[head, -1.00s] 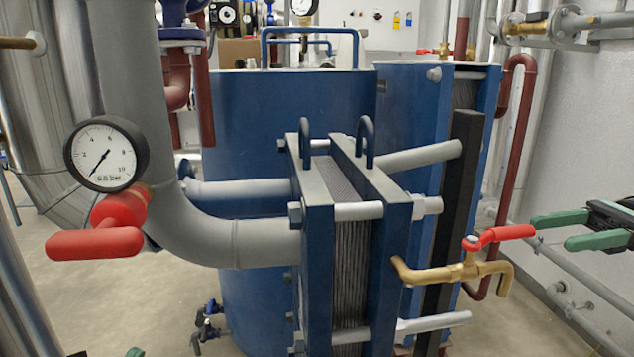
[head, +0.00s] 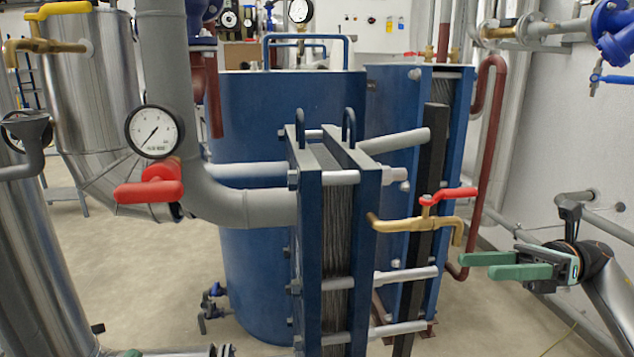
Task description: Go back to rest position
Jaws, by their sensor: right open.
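My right gripper (head: 480,266) is at the right in the head view. Its two green fingers point left with a gap between them, and nothing is held. It appears lower than the brass tap (head: 415,224) and just right of its spout, apart from the red lever (head: 450,195) in the picture. The lever points right. A small green tip at the bottom edge seems to belong to my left gripper (head: 132,353); the rest of it is out of frame. The blue plate exchanger (head: 309,230) stands in the middle.
A pressure gauge (head: 155,131) and a red-handled valve (head: 150,186) are on the grey pipe (head: 232,206) at left. A blue tank (head: 245,270) stands behind the exchanger. A white wall (head: 560,140) with pipes lies at right. Some floor (head: 150,290) is clear at left.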

